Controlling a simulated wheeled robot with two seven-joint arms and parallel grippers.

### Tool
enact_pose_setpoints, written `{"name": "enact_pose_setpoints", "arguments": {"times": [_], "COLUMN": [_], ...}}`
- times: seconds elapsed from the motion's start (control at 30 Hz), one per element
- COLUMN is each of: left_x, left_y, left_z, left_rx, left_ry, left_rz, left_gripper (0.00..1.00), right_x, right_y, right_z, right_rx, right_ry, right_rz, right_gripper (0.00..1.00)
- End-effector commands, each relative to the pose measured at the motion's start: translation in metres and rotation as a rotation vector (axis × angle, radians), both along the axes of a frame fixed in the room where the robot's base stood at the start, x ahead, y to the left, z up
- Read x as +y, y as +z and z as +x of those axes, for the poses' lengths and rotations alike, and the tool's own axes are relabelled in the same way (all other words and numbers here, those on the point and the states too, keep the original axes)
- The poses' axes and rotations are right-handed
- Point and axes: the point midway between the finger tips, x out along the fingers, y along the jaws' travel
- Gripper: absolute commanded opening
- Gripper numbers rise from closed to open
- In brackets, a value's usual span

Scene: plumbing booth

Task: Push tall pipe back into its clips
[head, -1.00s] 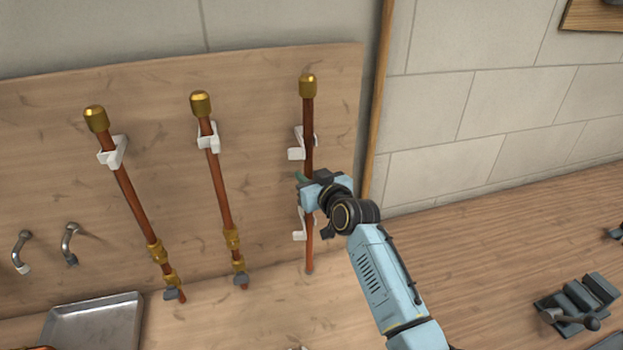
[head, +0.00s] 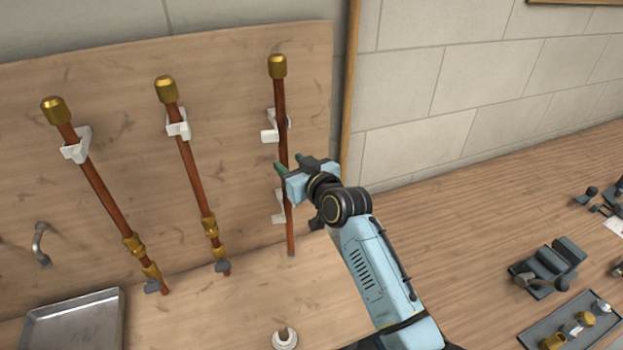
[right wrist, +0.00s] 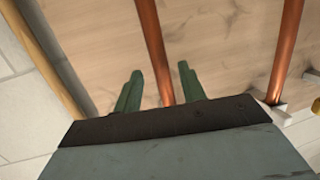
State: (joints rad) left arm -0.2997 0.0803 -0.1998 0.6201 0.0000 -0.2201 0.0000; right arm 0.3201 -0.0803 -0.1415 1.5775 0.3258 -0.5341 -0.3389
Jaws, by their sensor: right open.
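The tall pipe (head: 283,140) is copper with a brass cap, the rightmost of the pipes at the wooden panel. It runs upright past a white upper clip (head: 269,135) and a white lower clip (head: 278,219). I cannot tell how deep it sits in them. My right gripper (head: 291,163) is open in front of the pipe, between the two clips, and its body hides a short stretch of pipe. In the right wrist view the green fingers (right wrist: 160,82) stand on either side of the tall pipe (right wrist: 155,50), apart from it. My left gripper is out of view.
Two other copper pipes (head: 95,185) (head: 188,155) hang in clips to the left. A metal tray (head: 75,325) and a white round fitting (head: 285,340) lie on the bench. A vise (head: 548,268) and a parts tray (head: 575,325) are at right. The bench between is clear.

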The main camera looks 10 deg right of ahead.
Motion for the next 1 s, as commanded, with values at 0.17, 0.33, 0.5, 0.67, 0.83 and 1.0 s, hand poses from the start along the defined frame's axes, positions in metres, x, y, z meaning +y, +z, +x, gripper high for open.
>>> {"name": "enact_pose_setpoints", "arguments": {"times": [0.17,0.33,0.5,0.67,0.83,1.0], "left_x": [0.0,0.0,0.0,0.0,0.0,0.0], "left_y": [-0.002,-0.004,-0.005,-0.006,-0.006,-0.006], "left_z": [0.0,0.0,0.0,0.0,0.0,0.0], "left_rx": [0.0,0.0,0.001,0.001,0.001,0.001], "left_ry": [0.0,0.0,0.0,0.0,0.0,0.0], "left_rz": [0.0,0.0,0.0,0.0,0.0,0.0], "left_gripper": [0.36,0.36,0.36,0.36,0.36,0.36], "right_x": [-0.01,-0.019,-0.026,-0.028,-0.029,-0.029], "right_y": [0.004,0.009,0.013,0.015,0.016,0.015], "right_z": [-0.029,-0.056,-0.074,-0.083,-0.084,-0.084], "right_rx": [0.0,0.001,0.0,0.0,0.0,0.0], "right_ry": [-0.001,0.0,0.0,0.0,0.0,0.0], "right_rz": [-0.002,-0.003,-0.002,-0.001,-0.001,-0.001], "right_gripper": [0.41,0.41,0.41,0.41,0.41,0.41]}}
